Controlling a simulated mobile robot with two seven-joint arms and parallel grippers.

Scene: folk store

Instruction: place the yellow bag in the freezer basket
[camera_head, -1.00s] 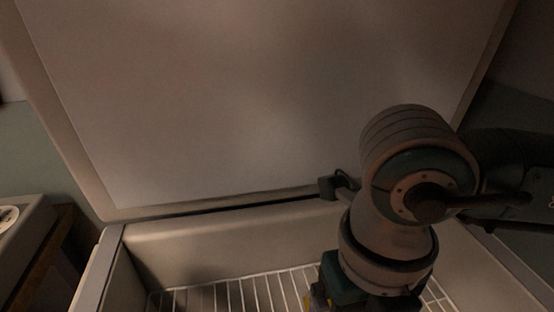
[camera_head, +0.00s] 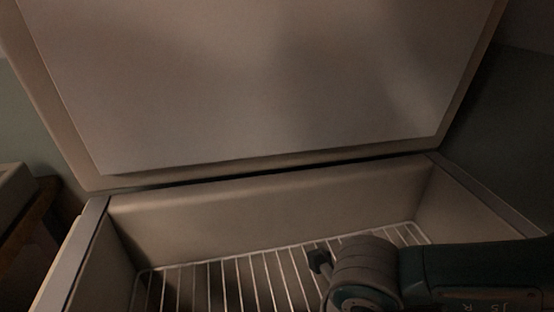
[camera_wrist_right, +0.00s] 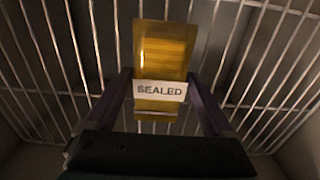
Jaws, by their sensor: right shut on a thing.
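The yellow bag (camera_wrist_right: 165,45) shows in the right wrist view, upright in the picture, with a white label reading "SEALED". My right gripper (camera_wrist_right: 162,85) is shut on it, one finger on each side. Behind it are the wire bars of the freezer basket (camera_wrist_right: 100,40); I cannot tell whether the bag touches them. In the head view the basket (camera_head: 240,275) sits inside the open freezer (camera_head: 270,215). My right arm reaches in from the right; its gripper and the bag are hidden there below the picture edge. My left gripper is not in view.
The freezer lid (camera_head: 270,90) stands raised at the back. The freezer's left wall rim (camera_head: 75,245) and right rim (camera_head: 490,195) border the opening. The left and middle of the basket look empty. A brown wooden piece of furniture (camera_head: 30,220) stands at the left.

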